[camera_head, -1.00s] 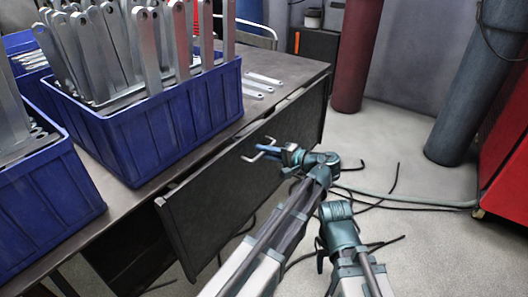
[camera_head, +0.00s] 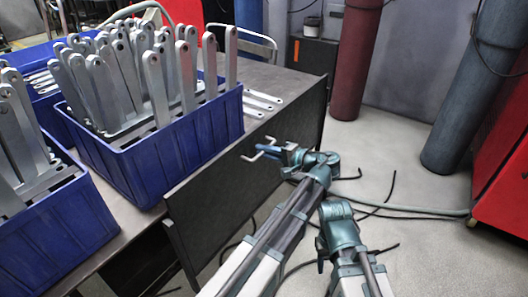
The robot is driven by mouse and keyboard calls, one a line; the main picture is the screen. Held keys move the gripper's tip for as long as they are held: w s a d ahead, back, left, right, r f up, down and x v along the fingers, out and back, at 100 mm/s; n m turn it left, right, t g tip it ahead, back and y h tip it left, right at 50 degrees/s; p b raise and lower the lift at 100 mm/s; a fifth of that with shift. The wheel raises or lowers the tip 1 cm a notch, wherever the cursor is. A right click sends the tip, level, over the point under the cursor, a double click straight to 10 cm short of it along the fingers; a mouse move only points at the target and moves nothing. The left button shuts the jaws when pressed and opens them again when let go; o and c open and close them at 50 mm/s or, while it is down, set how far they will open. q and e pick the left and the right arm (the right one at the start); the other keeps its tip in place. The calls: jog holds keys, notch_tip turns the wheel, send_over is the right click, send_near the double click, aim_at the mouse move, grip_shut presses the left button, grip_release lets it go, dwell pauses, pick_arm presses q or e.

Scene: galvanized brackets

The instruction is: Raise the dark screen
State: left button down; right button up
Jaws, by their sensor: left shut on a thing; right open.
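The dark screen (camera_head: 225,190) is a flat black panel along the front side of the work table. It stands upright, and its top edge hides much of the table's front edge. A pale bent handle (camera_head: 250,157) sticks out from its face near the upper middle. My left gripper (camera_head: 269,151) has its blue fingers shut on this handle. My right gripper (camera_head: 321,250) is open, low in front of the screen and apart from it. Its fingers are partly hidden by its own wrist.
Blue crates (camera_head: 160,160) full of upright galvanized brackets (camera_head: 155,85) stand on the table near its front edge. Flat brackets (camera_head: 262,98) lie behind the screen. Cables (camera_head: 400,210) cross the floor at right. Gas cylinders (camera_head: 355,60) and a red cabinet (camera_head: 505,160) stand beyond.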

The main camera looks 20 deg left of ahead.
pick_arm(q)
notch_tip(320, 180, up, 29)
jog(key=p, duration=2.7)
pick_arm(e)
notch_tip(320, 180, up, 29)
pick_arm(q)
jog(key=shift+w+r, duration=0.1)
pick_arm(e)
jog(key=shift+a, duration=0.1)
pick_arm(q)
jog(key=c, duration=1)
grip_release()
jog(key=shift+c, duration=0.2)
jog(key=shift+o, duration=0.8)
jog(key=shift+d, duration=0.1)
pick_arm(e)
jog(key=shift+r, duration=0.1)
